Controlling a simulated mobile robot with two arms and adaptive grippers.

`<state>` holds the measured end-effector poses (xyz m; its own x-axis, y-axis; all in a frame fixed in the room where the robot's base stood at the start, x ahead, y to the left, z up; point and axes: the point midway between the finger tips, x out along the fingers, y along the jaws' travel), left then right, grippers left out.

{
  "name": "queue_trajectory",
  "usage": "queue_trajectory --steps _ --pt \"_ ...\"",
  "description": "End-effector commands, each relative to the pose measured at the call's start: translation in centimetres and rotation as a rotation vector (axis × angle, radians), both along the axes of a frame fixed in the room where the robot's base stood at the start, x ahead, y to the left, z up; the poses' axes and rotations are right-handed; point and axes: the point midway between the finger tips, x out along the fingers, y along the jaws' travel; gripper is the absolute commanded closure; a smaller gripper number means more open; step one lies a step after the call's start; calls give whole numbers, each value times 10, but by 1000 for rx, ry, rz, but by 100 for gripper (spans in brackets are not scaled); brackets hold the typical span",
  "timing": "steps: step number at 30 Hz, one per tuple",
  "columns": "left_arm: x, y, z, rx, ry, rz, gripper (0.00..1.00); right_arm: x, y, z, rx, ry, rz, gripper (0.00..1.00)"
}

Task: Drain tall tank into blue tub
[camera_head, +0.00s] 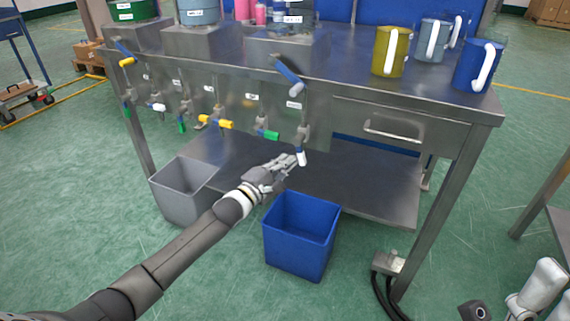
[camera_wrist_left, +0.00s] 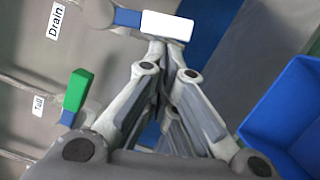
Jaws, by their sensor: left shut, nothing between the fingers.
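My left gripper (camera_head: 297,161) is shut and empty beside a drop-down valve handle with a white tip (camera_head: 301,157). In the left wrist view the white-and-blue handle (camera_wrist_left: 167,25) lies just beyond my shut fingertips (camera_wrist_left: 155,45); I cannot tell if they touch. A "Drain" label (camera_wrist_left: 55,20) is beside it. A green handle (camera_wrist_left: 76,90) has a "Tall" label (camera_wrist_left: 39,105). The blue tub (camera_head: 300,235) stands on the floor below my gripper, empty inside as far as it shows. Which vessel is the tall tank is unclear. What seems my right gripper (camera_head: 540,285) is partly at the lower right.
A grey tub (camera_head: 183,192) stands left of the blue one. The steel bench (camera_head: 350,80) carries mugs, including a yellow one (camera_head: 391,50), and has several valves along its front. A lower shelf (camera_head: 370,185) lies behind the blue tub. A grey box with cables (camera_head: 388,262) is at the right leg.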

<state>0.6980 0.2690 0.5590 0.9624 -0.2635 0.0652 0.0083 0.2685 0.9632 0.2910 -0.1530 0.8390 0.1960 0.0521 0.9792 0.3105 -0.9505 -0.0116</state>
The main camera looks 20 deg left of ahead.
Motion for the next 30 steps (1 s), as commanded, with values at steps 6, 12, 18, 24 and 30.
queue_trajectory --steps 6,12,18,24,30 --pt "0 0 0 -1 0 0 100 0 0 0 0 1 0 60" --pt "0 -2 0 -30 3 1 100 0 0 3 0 1 0 60" --pt "0 -4 -1 -65 3 0 100 0 0 4 0 1 0 60" --pt "0 -6 -2 -95 3 1 100 0 0 6 0 1 0 60" --pt "0 -9 -3 -136 4 0 100 0 0 8 0 1 0 60"
